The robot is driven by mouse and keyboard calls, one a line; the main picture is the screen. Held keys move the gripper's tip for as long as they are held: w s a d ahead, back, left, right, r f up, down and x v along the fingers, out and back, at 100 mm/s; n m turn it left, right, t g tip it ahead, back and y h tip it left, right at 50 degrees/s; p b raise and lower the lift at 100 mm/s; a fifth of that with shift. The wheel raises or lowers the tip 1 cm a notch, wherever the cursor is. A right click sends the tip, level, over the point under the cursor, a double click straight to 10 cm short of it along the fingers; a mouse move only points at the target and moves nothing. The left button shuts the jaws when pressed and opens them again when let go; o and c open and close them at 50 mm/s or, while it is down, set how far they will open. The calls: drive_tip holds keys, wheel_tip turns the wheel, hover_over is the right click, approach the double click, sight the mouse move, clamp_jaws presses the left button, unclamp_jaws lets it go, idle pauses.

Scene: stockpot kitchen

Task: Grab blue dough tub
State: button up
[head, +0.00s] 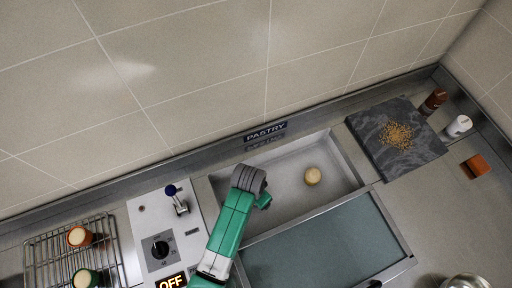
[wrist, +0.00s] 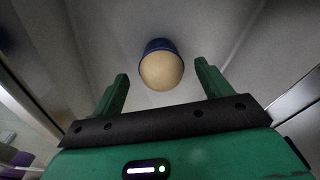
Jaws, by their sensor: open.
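The blue dough tub (wrist: 160,66) shows in the wrist view, with a dark blue wall and pale dough filling its top. It lies ahead of my gripper (wrist: 162,82), roughly centred between the two green fingers. The fingers are open with nothing held, and a gap shows between them and the tub. In the head view the tub (head: 313,177) stands in the right part of a recessed grey tray, its blue side barely visible. My gripper (head: 265,190) is at the tray's left part, left of the tub; its fingertips are mostly hidden there.
The PASTRY tray (head: 285,205) has raised walls and a sliding glass lid (head: 325,245) over its front. A slate board (head: 380,155) with crumbs is at right. A wire rack (head: 60,250) holds an orange tub (head: 80,237) and a green tub (head: 86,278) at left.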

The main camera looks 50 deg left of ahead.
drive_tip(key=f, duration=0.4)
drive_tip(key=shift+w+a+f+b, duration=0.1)
drive_tip(key=shift+w+f+b, duration=0.1)
drive_tip(key=shift+b, duration=0.2)
drive_tip(key=shift+r, duration=0.1)
drive_tip(key=shift+c, duration=0.5)
drive_tip(key=c, duration=1)
wheel_tip(320, 180, up, 10)
drive_tip(key=shift+r+p, duration=0.1)
drive_tip(key=shift+p, duration=0.95)
